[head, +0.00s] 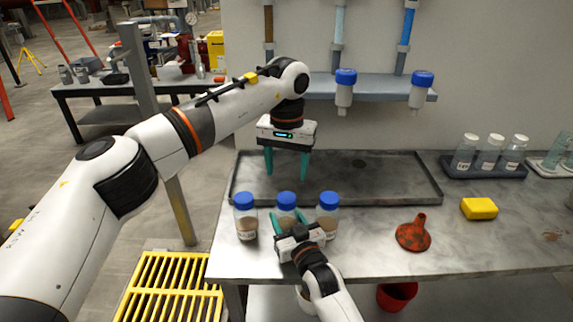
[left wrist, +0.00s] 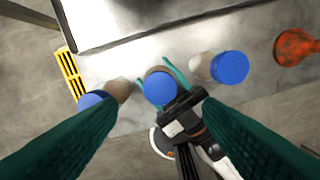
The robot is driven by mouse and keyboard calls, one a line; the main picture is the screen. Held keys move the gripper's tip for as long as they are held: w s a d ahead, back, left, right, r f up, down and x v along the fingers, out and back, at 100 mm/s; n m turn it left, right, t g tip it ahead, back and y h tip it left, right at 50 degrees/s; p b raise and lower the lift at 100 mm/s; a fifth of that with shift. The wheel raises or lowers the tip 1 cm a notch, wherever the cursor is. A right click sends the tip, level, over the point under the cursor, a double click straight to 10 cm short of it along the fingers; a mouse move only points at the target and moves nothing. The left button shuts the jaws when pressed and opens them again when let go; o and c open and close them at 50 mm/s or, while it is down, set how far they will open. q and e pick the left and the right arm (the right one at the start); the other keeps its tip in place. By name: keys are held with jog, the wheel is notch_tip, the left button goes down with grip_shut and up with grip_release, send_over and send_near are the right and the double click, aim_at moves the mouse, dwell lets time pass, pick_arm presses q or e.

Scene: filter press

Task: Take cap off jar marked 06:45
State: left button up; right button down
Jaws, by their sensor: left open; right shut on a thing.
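Three jars with blue caps stand in a row at the bench's front left: a left jar (head: 245,222), a middle jar (head: 286,219) and a right jar (head: 328,222). Their labels are too small or too hidden to read. My right gripper (head: 289,221) is shut on the middle jar, with its fingers around the body below the cap. The middle cap (left wrist: 160,88) shows from above in the left wrist view, between my left fingers. My left gripper (head: 287,172) is open and empty, pointing down above the tray, behind and higher than the jars.
A shallow dark tray (head: 400,190) lies behind the jars. An orange funnel (head: 413,234) and a yellow sponge (head: 479,208) lie to the right. White-capped bottles stand in a rack (head: 458,172) at the back right. Two blue-topped vessels hang from the shelf (head: 384,88).

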aim_at(287, 197)
pick_arm(q)
jog(key=shift+f+m, duration=0.15)
jog(key=shift+m, duration=0.45)
jog(key=shift+f, duration=3.85)
